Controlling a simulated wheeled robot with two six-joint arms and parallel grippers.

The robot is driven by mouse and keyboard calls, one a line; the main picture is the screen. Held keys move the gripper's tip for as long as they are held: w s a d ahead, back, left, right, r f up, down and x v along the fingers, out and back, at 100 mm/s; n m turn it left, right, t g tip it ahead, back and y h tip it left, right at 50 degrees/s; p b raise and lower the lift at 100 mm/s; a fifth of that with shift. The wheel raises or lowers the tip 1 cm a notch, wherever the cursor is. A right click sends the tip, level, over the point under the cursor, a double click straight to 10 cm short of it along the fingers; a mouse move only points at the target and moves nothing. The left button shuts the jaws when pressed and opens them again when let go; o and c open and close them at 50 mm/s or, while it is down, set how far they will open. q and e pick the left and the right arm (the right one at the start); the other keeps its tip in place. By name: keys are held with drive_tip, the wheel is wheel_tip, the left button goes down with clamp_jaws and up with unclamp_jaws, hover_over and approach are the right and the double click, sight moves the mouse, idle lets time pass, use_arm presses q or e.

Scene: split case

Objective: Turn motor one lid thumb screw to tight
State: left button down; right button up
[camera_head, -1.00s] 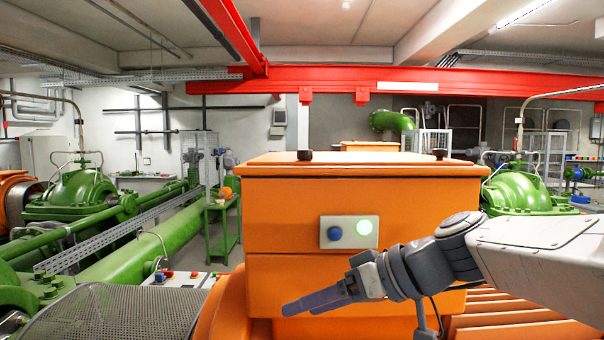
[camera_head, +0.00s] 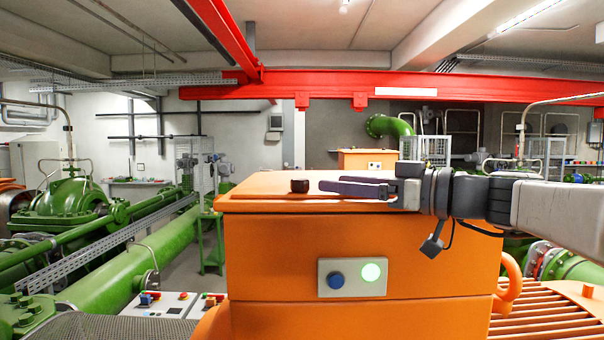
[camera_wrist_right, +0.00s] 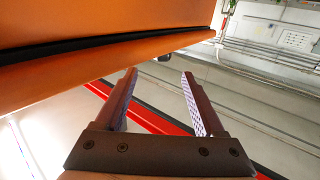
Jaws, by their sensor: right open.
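The orange motor case with its lid (camera_head: 265,205) stands in front of me in the head view. A dark thumb screw (camera_head: 300,186) sits on the lid's top, left of middle. My right gripper (camera_head: 324,186) is level above the lid, its fingers pointing left at this screw, with a small apparent gap. It is open and empty; in the wrist view its two fingers (camera_wrist_right: 160,75) are apart. A small dark knob (camera_wrist_right: 165,58) shows beyond the fingertips there, beside the orange case (camera_wrist_right: 100,72); I cannot tell if it is the same screw. My left gripper is out of view.
A panel (camera_head: 352,278) with a blue button and a lit green lamp is on the case front. Green pipes (camera_head: 120,270) run along the left. Orange ribs (camera_head: 545,325) lie at lower right. A red beam (camera_head: 450,82) crosses overhead.

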sight(308, 181)
drive_tip(key=p+x, duration=0.5)
drive_tip(key=x, duration=0.4)
drive_tip(key=shift+s, duration=0.1)
drive_tip(key=shift+f, duration=0.1)
clamp_jaws()
